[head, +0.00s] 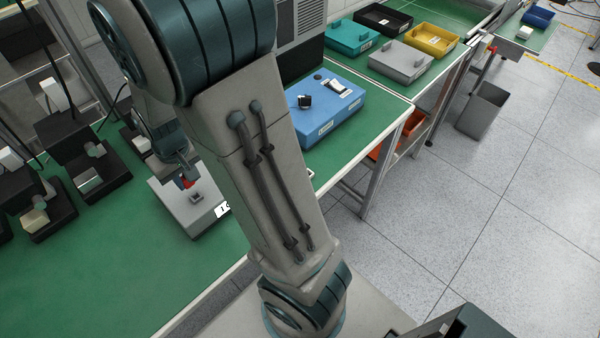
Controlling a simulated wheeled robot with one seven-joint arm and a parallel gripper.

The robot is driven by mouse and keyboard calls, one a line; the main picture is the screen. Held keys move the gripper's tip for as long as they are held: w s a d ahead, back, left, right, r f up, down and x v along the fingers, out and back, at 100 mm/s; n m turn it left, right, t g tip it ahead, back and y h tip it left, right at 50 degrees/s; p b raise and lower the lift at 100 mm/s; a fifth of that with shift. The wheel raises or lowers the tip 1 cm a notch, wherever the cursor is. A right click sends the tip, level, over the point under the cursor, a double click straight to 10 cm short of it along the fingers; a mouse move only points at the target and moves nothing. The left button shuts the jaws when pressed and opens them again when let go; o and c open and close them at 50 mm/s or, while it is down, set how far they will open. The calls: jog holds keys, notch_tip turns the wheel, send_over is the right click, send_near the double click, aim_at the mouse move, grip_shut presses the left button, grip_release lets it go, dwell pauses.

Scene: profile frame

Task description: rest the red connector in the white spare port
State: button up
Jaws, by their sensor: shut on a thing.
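My gripper (184,174) is at the left of the head view, pointing down over a light grey box (180,217) on the green table. It is shut on the red connector (187,183), of which only a small red patch shows below the fingers. I cannot tell whether the connector touches the box. My arm hides part of the box's right side.
Several black fixtures with pale blocks (90,180) stand left of the grey box. A blue case (335,108) with small items lies on the table behind my arm. Coloured trays (400,62) sit farther back. The green table (90,275) is clear at front left.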

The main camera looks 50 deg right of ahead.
jog(key=s+d+b, duration=0.3)
jog(key=s+d, duration=0.1)
jog(key=d, duration=0.5)
jog(key=s+d+b, duration=0.3)
jog(key=d+b, duration=0.1)
jog(key=d, duration=0.6)
jog(key=s+d+b, duration=0.3)
jog(key=s+d, duration=0.1)
jog(key=d, duration=0.6)
jog(key=shift+s+b, duration=0.3)
dwell(2.5)
jog(key=shift+f, duration=0.1)
jog(key=shift+f+b, duration=4.85)
jog(key=shift+f, duration=0.3)
